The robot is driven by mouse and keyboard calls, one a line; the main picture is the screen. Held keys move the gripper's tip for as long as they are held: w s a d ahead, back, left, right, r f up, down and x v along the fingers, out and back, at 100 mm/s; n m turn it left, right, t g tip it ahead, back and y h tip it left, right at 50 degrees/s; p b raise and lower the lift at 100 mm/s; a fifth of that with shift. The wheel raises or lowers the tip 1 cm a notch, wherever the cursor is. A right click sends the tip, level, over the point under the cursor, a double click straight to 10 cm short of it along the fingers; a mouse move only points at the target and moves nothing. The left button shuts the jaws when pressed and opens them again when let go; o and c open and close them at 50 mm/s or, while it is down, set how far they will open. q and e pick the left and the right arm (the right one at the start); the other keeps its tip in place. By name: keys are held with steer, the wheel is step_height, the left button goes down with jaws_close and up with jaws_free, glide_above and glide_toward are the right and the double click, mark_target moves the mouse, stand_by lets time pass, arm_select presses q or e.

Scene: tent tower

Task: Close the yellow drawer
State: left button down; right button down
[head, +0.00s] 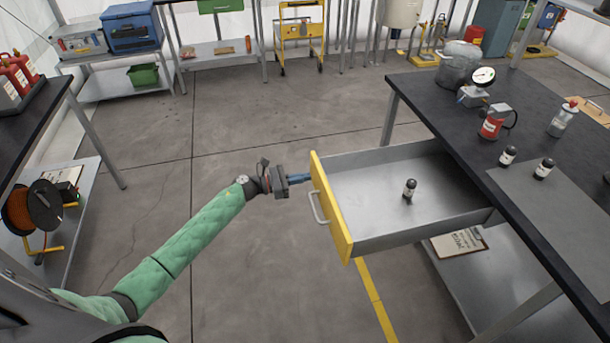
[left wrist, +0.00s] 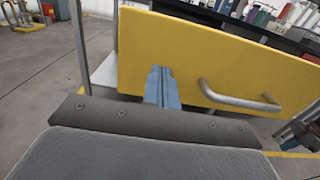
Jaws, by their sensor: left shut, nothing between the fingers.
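The yellow drawer (head: 331,213) stands pulled out from under the dark workbench in the head view. Its yellow front faces left and carries a grey bar handle (head: 318,207). A small dark bottle (head: 409,189) stands upright inside it. My left gripper (head: 308,177) is shut and empty, with its blue fingertips at the drawer front, just above the handle. In the left wrist view the shut fingers (left wrist: 161,84) point at the yellow front (left wrist: 215,55), left of the handle (left wrist: 240,97). I cannot tell whether the tips touch it.
The workbench (head: 425,90) holds a pot (head: 458,65), a gauge (head: 482,80), a red can (head: 492,122) and small bottles (head: 507,156). A lower shelf (head: 480,263) lies under the drawer. Another bench with a cable reel (head: 32,207) stands at left. The floor between is clear.

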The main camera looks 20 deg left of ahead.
arm_select(q)
steer(key=shift+w+d, duration=0.25)
steer(key=shift+d, duration=0.15)
arm_select(e)
steer(key=shift+s+f, duration=0.1)
steer(key=shift+f, duration=0.95)
arm_select(q)
steer(key=shift+d, duration=0.1)
